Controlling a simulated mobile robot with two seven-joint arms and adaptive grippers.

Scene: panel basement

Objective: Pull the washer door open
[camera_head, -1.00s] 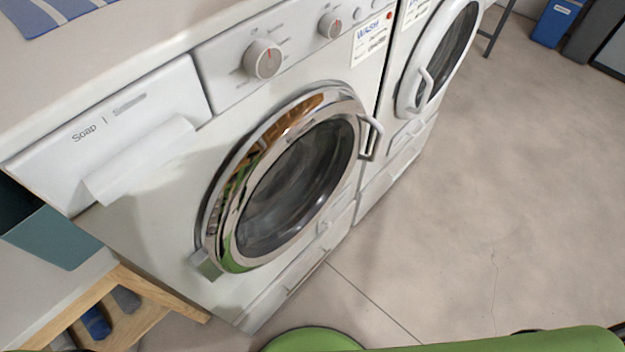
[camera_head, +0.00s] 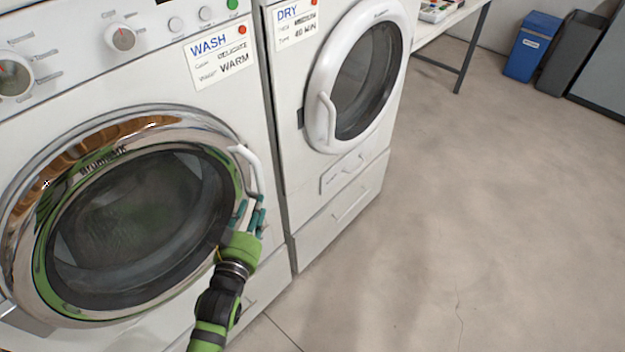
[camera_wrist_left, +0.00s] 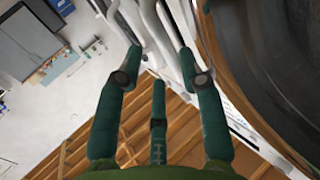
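The washer door (camera_head: 135,215) is round, with a chrome rim and dark glass, and looks shut against the white washer front. Its white curved handle (camera_head: 247,165) is on the door's right side. My left gripper (camera_head: 250,212) is at the lower end of the handle, its fingers pointing up. In the left wrist view, my left gripper's (camera_wrist_left: 157,62) teal fingers are spread apart, with white handle parts beyond and between the tips. I cannot tell whether they touch the handle. My right gripper is not in view.
A white dryer (camera_head: 285,110) with a shut round door (camera_head: 370,75) stands close on the right. A table (camera_head: 440,28), a blue bin (camera_head: 530,45) and a grey bin (camera_head: 570,50) are further back. The floor (camera_head: 470,200) on the right is clear.

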